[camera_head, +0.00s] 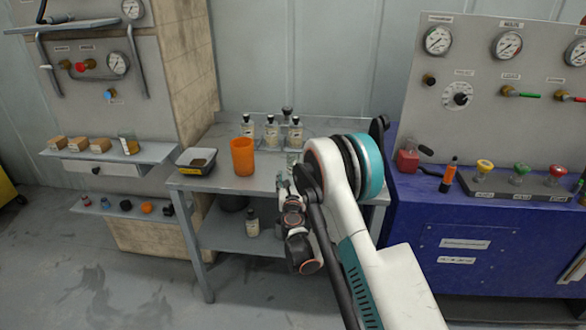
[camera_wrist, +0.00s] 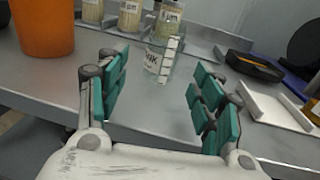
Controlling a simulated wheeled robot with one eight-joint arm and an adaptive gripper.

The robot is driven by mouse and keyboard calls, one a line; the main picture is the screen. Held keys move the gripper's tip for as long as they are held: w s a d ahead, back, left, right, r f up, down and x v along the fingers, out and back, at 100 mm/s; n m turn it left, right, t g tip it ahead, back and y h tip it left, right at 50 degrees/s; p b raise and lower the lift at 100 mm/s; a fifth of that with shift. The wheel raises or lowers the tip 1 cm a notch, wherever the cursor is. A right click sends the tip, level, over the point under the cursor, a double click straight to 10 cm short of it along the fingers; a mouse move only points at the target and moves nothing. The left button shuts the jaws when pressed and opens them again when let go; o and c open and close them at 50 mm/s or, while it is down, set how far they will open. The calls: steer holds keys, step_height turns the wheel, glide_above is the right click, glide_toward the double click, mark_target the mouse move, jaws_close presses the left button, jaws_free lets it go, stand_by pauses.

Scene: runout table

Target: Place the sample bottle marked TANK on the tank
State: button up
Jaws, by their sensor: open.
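A clear sample bottle (camera_wrist: 158,62) with a white label stands upright on the grey table (camera_wrist: 60,80) in the wrist view. The letters I can make out look like the end of TANK. My gripper (camera_wrist: 160,100) is open and empty, its teal-padded fingers spread to either side, with the bottle ahead of them and apart from them. In the head view my gripper (camera_head: 285,186) is at the table's front right, mostly hidden by my arm. I cannot pick out the tank with certainty.
Several pale-filled bottles (camera_head: 271,132) stand at the table's back. An orange cup (camera_head: 242,156) and a dark tray (camera_head: 197,161) are at left. A white tray (camera_wrist: 282,112) and a black round dish (camera_wrist: 255,66) are at right. A blue bench (camera_head: 460,240) stands right.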

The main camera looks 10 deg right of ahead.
mark_target(293, 167)
steer(key=w, duration=0.2)
steer(key=w+d, duration=0.1)
steer(key=w, duration=0.1)
steer(key=shift+w+b, duration=0.4)
steer(key=shift+w+d+r+b, duration=0.1)
steer(key=shift+w+d+b, duration=0.2)
steer(key=shift+w, duration=0.55)
steer(key=shift+w+d+f+b, duration=0.15)
steer(key=shift+w+b, duration=0.3)
steer(key=shift+w, duration=0.45)
steer(key=shift+w+d+r+b, duration=0.15)
steer(key=shift+w+d+b, duration=0.15)
steer(key=shift+w, duration=0.55)
steer(key=c, duration=1.2)
